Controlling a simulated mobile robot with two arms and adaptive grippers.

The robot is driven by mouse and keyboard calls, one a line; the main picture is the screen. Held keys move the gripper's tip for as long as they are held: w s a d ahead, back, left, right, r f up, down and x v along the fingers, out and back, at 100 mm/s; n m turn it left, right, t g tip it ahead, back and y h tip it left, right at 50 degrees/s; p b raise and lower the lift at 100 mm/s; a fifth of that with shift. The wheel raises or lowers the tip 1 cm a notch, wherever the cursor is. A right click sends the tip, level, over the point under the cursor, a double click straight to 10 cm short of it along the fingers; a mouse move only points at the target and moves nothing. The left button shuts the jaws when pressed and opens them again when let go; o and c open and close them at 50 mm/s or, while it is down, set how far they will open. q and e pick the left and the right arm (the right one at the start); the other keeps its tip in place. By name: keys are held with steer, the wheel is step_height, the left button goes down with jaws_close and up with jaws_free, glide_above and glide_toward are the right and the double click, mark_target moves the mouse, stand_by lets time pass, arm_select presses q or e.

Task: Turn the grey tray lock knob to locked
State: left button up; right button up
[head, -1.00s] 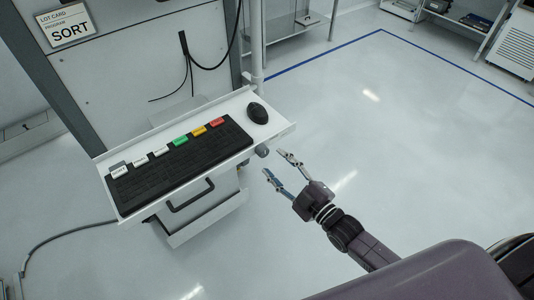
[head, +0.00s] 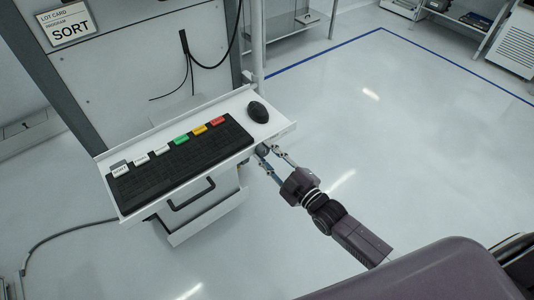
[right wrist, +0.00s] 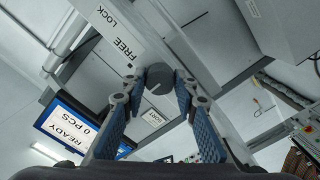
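The grey knob (head: 263,150) sits under the front edge of the keyboard tray (head: 274,128), near its right end. In the right wrist view the knob (right wrist: 160,76) is round and dark, with a thin pale mark on its face. A white label (right wrist: 118,32) reading FREE and LOCK shows beside it; which word the mark points to I cannot tell. My right gripper (head: 267,154) reaches the knob from the front. Its fingers are apart, with one fingertip on each side of the knob (right wrist: 161,80); firm contact is not clear. My left gripper is not in view.
A black keyboard (head: 180,165) with coloured labels and a mouse (head: 258,112) rest on the tray. A black handle (head: 190,196) is below. A screen (right wrist: 70,128) reading READY shows in the right wrist view. The floor to the right is clear.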

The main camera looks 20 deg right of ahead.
steer(key=c, duration=0.3)
steer(key=shift+c, duration=0.2)
steer(key=m, duration=0.4)
steer(key=shift+m+p, duration=0.3)
steer(key=shift+p, duration=0.05)
steer(key=m, duration=0.4)
steer(key=shift+m, duration=0.3)
steer(key=m, duration=0.4)
steer(key=shift+m, duration=0.3)
steer(key=shift+m+b, duration=0.3)
steer(key=shift+m, duration=1.8)
